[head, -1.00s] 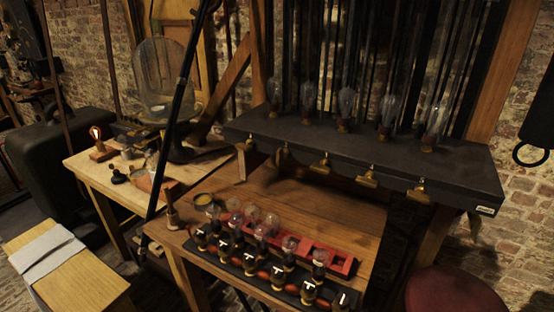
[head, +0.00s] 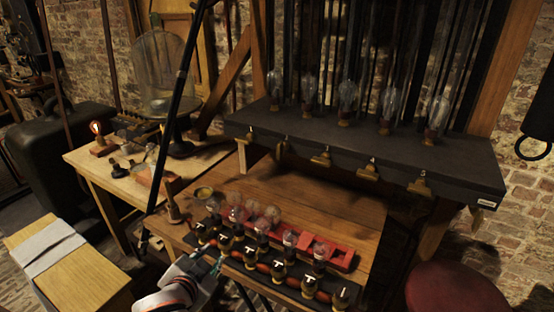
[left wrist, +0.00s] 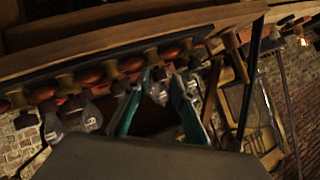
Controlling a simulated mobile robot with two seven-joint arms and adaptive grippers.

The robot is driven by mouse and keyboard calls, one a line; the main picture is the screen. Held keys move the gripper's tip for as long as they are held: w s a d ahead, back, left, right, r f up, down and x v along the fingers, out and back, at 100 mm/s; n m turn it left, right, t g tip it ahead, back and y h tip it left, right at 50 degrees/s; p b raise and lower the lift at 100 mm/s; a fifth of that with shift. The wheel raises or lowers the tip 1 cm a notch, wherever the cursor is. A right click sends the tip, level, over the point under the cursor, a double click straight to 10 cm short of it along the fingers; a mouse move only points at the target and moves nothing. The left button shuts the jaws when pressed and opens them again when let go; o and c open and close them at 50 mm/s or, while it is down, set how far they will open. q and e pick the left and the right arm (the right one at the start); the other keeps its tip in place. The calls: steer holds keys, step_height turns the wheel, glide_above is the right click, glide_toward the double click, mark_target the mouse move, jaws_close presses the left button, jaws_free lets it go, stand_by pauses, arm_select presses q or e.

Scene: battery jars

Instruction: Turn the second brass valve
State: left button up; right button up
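A row of brass valves with small T-shaped handles runs along the dark front strip of the bench in the head view. The second from the left (head: 224,241) stands just above my left gripper. My left gripper (head: 208,262) has come in from the bottom, low in front of the left end of this row. In the left wrist view its two teal fingers (left wrist: 157,98) are apart, with a glass bulb showing between them beyond. Contact with a valve cannot be told. Several larger brass taps (head: 321,160) hang from the dark shelf's front edge. My right gripper is not in view.
A red rack (head: 343,258) with glass bulbs stands behind the valves. The black shelf (head: 460,165) carries upright glass bulbs. A dark diagonal rod (head: 178,100) crosses left of the bench. A red round stool (head: 455,292) stands at lower right.

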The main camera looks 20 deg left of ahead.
arm_select(q)
steer(key=w+d+r+n+t+h, duration=0.1)
steer(key=w+d+r+t+h, duration=0.3)
steer(key=w+r, duration=0.6)
steer(key=n+t+h, duration=0.1)
steer(key=t+h, duration=0.1)
glide_toward(278, 150)
steer(key=x, duration=0.2)
steer(key=shift+p+x, duration=0.35)
steer(key=shift+x, duration=3.45)
steer(key=shift+f, duration=0.1)
jaws_close()
